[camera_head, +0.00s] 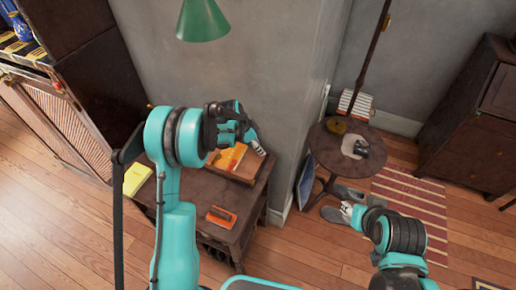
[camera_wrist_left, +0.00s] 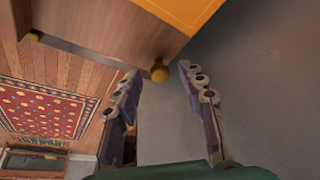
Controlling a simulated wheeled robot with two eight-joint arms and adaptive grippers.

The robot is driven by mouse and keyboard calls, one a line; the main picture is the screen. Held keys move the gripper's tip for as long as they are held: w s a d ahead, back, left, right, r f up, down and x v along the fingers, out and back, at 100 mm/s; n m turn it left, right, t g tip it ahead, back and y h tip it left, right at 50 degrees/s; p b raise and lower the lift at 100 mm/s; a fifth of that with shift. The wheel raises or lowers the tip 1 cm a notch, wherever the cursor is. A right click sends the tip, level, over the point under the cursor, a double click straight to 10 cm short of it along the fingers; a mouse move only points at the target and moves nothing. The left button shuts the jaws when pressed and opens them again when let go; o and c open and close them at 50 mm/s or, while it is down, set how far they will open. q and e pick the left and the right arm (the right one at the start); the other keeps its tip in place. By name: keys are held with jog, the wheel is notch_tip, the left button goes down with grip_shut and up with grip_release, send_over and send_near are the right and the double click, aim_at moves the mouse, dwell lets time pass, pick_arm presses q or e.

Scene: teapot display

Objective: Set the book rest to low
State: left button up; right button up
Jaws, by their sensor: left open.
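The book rest (camera_head: 245,172) is a brown wooden board on top of a dark wooden cabinet, with an orange book (camera_head: 228,157) on it. In the left wrist view the rest's wooden edge (camera_wrist_left: 110,32) crosses the top, under the orange book (camera_wrist_left: 185,8). A small brass knob (camera_wrist_left: 159,73) sticks out from its corner. My left gripper (camera_head: 254,140) is beside the rest; in the wrist view its open fingers (camera_wrist_left: 160,78) stand either side of the knob, with visible gaps. My right gripper (camera_head: 345,212) hangs low at the right, away from the rest; its jaw state is unclear.
The cabinet top (camera_head: 187,188) also holds an orange-red object (camera_head: 221,216) and a yellow book (camera_head: 137,178). A green lamp shade (camera_head: 203,20) hangs above. A round table (camera_head: 335,165) stands right of the wall corner. A striped rug (camera_head: 415,205) lies on the floor.

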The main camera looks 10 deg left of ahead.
pick_arm(q)
jog(key=shift+f, duration=0.1)
grip_shut()
dwell(0.3)
jog(key=shift+s+a+r+t+h, duration=0.1)
jog(key=shift+s+r+t, duration=0.2)
jog(key=shift+r+t, duration=0.2)
jog(key=shift+s+r+t+h, duration=0.1)
jog(key=shift+s+r+t, duration=0.2)
jog(key=shift+r, duration=0.25)
jog(key=shift+s+a+r+t+h, duration=0.1)
jog(key=shift+s+r+t, duration=0.15)
jog(key=shift+r+t, duration=0.3)
jog(key=shift+s+a+r+m+t+h+b, duration=0.2)
jog(key=shift+s+r+t+b, duration=0.1)
jog(key=shift+s+r+t, duration=0.5)
jog(key=shift+s+a+r+m+t+h+b, duration=0.1)
jog(key=shift+s+r+m+t+b, duration=0.25)
jog(key=shift+s+r, duration=0.75)
